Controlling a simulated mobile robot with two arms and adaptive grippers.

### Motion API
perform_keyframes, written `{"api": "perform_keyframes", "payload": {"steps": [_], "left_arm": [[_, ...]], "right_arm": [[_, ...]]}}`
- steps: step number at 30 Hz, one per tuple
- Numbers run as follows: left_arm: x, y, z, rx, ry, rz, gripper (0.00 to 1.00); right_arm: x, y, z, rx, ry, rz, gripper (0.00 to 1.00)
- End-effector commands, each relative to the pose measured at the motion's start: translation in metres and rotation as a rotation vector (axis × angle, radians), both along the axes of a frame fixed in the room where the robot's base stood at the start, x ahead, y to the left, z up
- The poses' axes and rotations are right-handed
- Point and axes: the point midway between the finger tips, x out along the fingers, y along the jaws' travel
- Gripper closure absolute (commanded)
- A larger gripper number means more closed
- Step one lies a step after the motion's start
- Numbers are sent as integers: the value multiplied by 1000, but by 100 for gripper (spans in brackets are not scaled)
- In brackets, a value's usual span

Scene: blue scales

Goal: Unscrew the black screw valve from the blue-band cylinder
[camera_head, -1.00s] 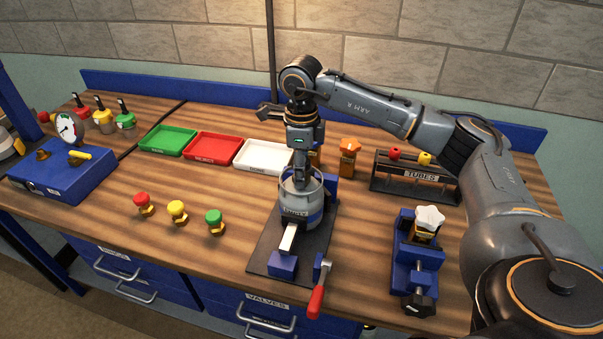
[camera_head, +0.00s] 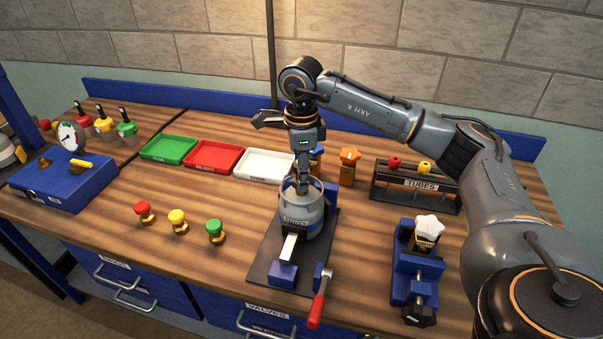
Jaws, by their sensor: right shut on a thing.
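The grey cylinder with the blue band (camera_head: 301,222) stands upright in a clamp on a dark base plate (camera_head: 262,262) near the middle of the bench. My right gripper (camera_head: 302,188) points straight down into the open collar at the cylinder's top. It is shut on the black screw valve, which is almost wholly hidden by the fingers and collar. A little brass shows beside the fingers. My left gripper is not in view.
Green (camera_head: 168,148), red (camera_head: 214,156) and white (camera_head: 264,165) trays lie behind left. Three small valves stand at front left. A tube rack (camera_head: 416,188) and a blue vise (camera_head: 414,275) holding a white-knobbed valve (camera_head: 428,229) are right. A red-handled lever (camera_head: 318,305) is in front.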

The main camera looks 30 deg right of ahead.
Motion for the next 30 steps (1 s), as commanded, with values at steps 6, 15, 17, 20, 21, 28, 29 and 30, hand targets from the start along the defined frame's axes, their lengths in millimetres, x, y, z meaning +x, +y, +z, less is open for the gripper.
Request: {"api": "perform_keyframes", "payload": {"steps": [6, 15, 17, 20, 21, 28, 29, 30], "left_arm": [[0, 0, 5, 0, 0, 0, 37], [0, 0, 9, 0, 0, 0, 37], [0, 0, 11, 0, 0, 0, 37], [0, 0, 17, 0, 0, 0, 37], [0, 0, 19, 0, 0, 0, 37], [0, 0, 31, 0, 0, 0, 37], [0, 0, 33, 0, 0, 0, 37], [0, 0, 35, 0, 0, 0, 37]], "right_arm": [[0, 0, 8, 0, -1, 0, 97], [0, 0, 14, 0, -1, 0, 97], [0, 0, 17, 0, -1, 0, 97], [0, 0, 25, 0, -1, 0, 97], [0, 0, 29, 0, -1, 0, 97], [0, 0, 47, 1, 0, 0, 97], [0, 0, 50, 1, 0, 0, 97], [0, 0, 53, 1, 0, 0, 97]]}}
